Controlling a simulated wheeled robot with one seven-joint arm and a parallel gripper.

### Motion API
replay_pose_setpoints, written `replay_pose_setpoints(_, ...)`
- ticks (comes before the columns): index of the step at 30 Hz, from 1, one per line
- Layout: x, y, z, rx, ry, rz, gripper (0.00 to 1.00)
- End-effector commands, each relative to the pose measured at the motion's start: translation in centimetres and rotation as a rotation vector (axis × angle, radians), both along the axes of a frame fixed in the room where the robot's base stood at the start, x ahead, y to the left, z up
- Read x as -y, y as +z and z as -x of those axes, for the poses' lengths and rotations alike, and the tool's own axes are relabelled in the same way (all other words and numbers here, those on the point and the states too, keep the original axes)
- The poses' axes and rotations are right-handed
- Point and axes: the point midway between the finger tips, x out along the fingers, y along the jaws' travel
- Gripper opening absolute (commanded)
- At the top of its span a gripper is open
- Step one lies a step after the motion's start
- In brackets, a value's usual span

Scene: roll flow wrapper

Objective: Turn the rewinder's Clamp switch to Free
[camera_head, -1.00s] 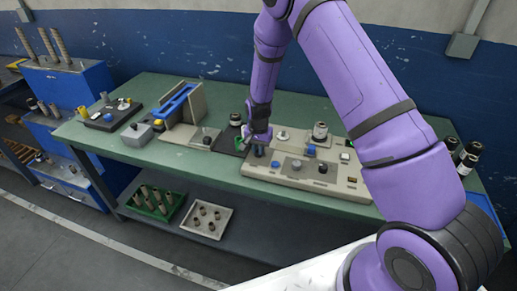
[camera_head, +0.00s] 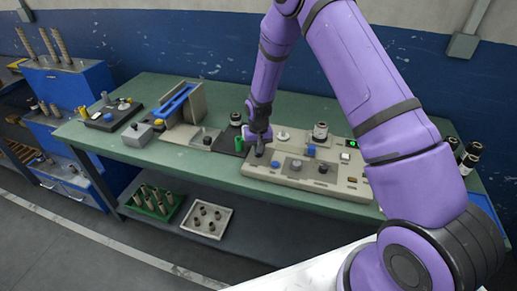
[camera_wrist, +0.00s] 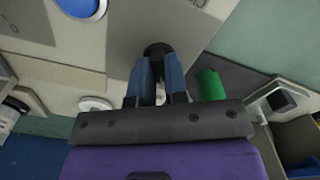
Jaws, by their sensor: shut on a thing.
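The rewinder's beige panel (camera_head: 257,172) lies on the green bench. My gripper (camera_head: 259,151) is at the panel's left end, pointing down. In the wrist view my gripper's blue fingers (camera_wrist: 157,80) are closed around a small dark knob (camera_wrist: 157,49), which stands on the panel. The fingers hide much of this knob, so its turn angle cannot be read. No label is legible, so I cannot tell by text that it is the Clamp switch.
A blue button (camera_head: 275,165), a grey knob (camera_head: 297,164) and a dark knob (camera_head: 323,168) are to the right on the panel. A green cylinder (camera_head: 240,146) stands close to the left of my gripper. It also shows in the wrist view (camera_wrist: 210,84).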

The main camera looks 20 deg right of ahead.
Motion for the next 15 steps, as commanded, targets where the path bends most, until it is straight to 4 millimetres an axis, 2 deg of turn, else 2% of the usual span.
replay_pose_setpoints(10, -0.01, -0.02, 0.05, -0.001, 0.004, 0.0, 0.0)
replay_pose_setpoints(11, -0.01, -0.02, 0.05, -0.001, 0.004, 0.0, 0.16)
replay_pose_setpoints(12, -0.01, -0.02, 0.05, -0.001, 0.004, 0.0, 0.25)
replay_pose_setpoints(14, -0.01, -0.02, 0.05, -0.001, 0.003, 0.0, 0.39)
replay_pose_setpoints(15, -0.01, -0.02, 0.04, -0.001, 0.003, 0.0, 0.39)
